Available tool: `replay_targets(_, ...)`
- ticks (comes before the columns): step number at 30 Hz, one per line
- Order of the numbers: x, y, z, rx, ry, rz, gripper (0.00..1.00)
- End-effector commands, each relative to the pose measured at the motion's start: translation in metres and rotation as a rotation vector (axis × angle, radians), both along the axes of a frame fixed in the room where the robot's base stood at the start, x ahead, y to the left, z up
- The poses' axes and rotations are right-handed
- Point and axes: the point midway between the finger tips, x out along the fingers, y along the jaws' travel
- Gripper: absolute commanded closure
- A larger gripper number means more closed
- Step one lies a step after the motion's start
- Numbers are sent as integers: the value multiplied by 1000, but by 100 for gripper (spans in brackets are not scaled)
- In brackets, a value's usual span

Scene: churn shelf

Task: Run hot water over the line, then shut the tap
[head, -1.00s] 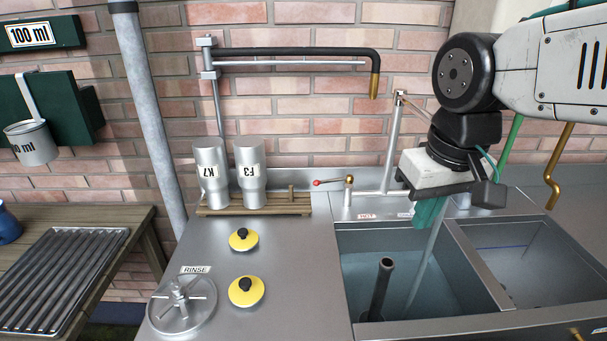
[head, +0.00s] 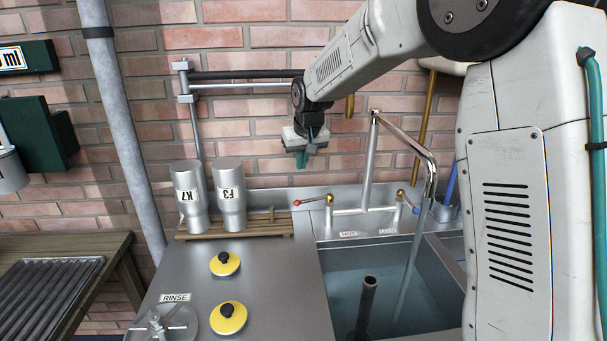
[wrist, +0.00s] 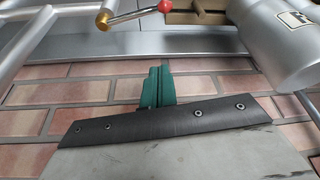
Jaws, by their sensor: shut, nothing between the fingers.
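The hot tap (head: 329,199) has a brass valve and a lever with a red knob (head: 297,202) pointing left, above the HOT label. The red knob also shows at the top of the wrist view (wrist: 165,6). The cold lever with a blue knob (head: 415,210) is at the right. The chrome spout (head: 430,165) hangs over the sink basin (head: 335,285), with what looks like a water stream (head: 408,275) below it. My gripper (head: 302,160) has teal fingers (wrist: 155,86), shut and empty, above the red knob and apart from it. I cannot identify the line.
Steel cups K7 (head: 190,197) and F3 (head: 230,195) stand on a wooden rack (head: 255,225) just left of the hot lever. A dark standpipe (head: 367,300) rises in the basin.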

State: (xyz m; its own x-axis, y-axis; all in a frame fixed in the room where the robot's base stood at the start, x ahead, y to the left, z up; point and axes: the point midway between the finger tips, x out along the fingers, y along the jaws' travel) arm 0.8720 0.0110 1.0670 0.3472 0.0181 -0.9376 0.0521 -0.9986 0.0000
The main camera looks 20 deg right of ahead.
Motion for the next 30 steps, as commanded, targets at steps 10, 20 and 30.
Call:
replay_targets(10, 23, 1, -69, 0, 7, 0, 100)
replay_targets(20, -3, 0, -88, 0, 2, 0, 100)
replay_targets(30, -11, -1, -90, 0, 2, 0, 100)
